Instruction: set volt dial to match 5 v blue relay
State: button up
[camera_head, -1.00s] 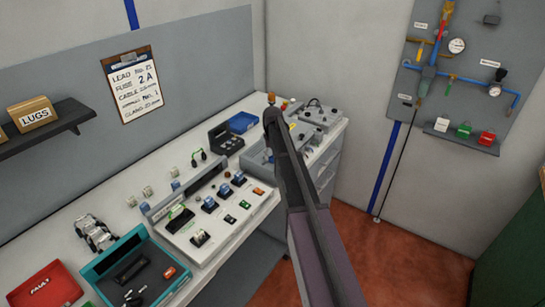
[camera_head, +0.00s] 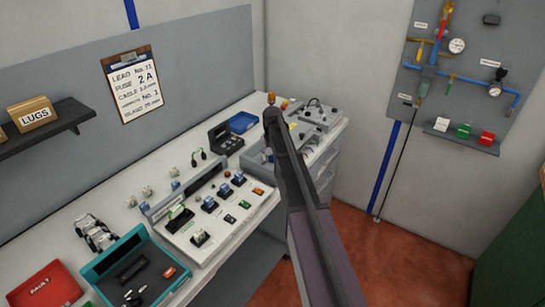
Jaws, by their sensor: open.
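My arm reaches up from the bottom of the view over the right part of the bench. Its far end hides what lies behind it, and my gripper cannot be made out. A grey panel (camera_head: 188,232) on the bench carries several sockets with blue-topped blocks, one of them a blue block (camera_head: 209,204). A small blue piece (camera_head: 175,185) stands behind the panel; I cannot tell whether it is the 5 V blue relay. A grey box with dark knobs (camera_head: 318,113) stands at the bench's far right end. No volt dial marking is legible, so I cannot tell which control it is.
A teal tray (camera_head: 97,268) and a red FAULT tray (camera_head: 45,290) stand at the near left. A blue bin (camera_head: 243,122) and a dark unit (camera_head: 226,139) stand at the back. A clipboard (camera_head: 133,90) hangs on the wall. Red floor (camera_head: 405,255) is clear at right.

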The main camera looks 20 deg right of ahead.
jog(key=shift+m, duration=0.5)
jog(key=m, duration=0.4)
jog(key=shift+m, duration=0.4)
jog(key=m, duration=0.6)
notch_tip(320, 180, up, 14)
jog(key=p, duration=1.4)
jog(key=s+a+f+n+b, duration=0.3)
jog(key=s+a+n, duration=0.1)
jog(key=s, duration=0.5)
jog(key=s+a+f+n+b, duration=0.4)
jog(key=s+a, duration=0.1)
jog(key=s, duration=0.5)
jog(key=s+a+f+n+b, duration=0.3)
jog(key=s+a+f+n, duration=0.1)
jog(key=s, duration=0.6)
jog(key=shift+a+b, duration=0.4)
jog(key=shift+a, duration=0.05)
jog(key=shift+s+r, duration=0.1)
jog(key=s, duration=0.1)
jog(key=s+n, duration=0.1)
jog(key=shift+s+a, duration=0.3)
jog(key=shift+a, duration=0.1)
